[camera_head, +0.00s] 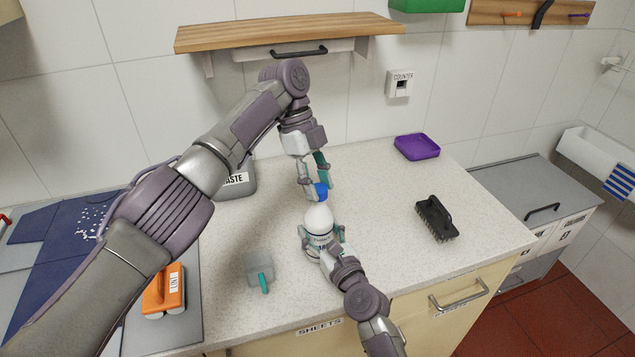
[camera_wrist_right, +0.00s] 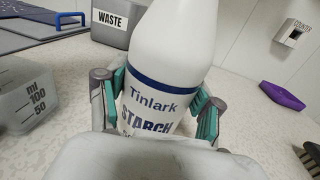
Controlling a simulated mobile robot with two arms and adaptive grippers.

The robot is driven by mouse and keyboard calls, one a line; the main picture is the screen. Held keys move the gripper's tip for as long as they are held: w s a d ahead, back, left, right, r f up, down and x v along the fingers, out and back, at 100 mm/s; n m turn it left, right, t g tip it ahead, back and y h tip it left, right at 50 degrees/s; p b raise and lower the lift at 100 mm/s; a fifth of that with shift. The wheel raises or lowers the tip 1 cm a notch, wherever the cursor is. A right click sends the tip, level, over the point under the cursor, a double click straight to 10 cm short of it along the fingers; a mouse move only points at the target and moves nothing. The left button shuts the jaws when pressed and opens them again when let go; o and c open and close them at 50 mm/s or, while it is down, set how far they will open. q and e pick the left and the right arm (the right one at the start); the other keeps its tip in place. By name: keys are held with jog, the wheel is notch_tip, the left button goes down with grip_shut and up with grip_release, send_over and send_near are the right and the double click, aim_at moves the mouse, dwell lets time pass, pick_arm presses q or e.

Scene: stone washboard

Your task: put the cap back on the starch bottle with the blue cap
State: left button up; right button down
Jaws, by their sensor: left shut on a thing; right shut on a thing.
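The starch bottle (camera_head: 319,217) is white, and it stands on the counter. In the right wrist view the bottle (camera_wrist_right: 178,50) shows a dark blue band and the words Tinlark and STARCH. My right gripper (camera_head: 322,238) is shut around its body, with a finger on each side (camera_wrist_right: 160,108). My left gripper (camera_head: 317,186) is shut on the blue cap (camera_head: 321,192) at the bottle's top. The cap hides the neck, and I cannot tell whether cap and neck touch. The right wrist view cuts off the bottle's top.
A grey measuring cup (camera_head: 258,268) with a green handle stands left of the bottle. A black brush (camera_head: 436,220) lies to the right, and a purple tray (camera_head: 417,147) at the back right. A grey waste bin (camera_head: 240,187) is behind my left arm. A wooden shelf (camera_head: 290,31) hangs above.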

pick_arm(q)
jog(key=o, duration=0.7)
jog(key=shift+r, duration=2.3)
jog(key=shift+c, duration=0.3)
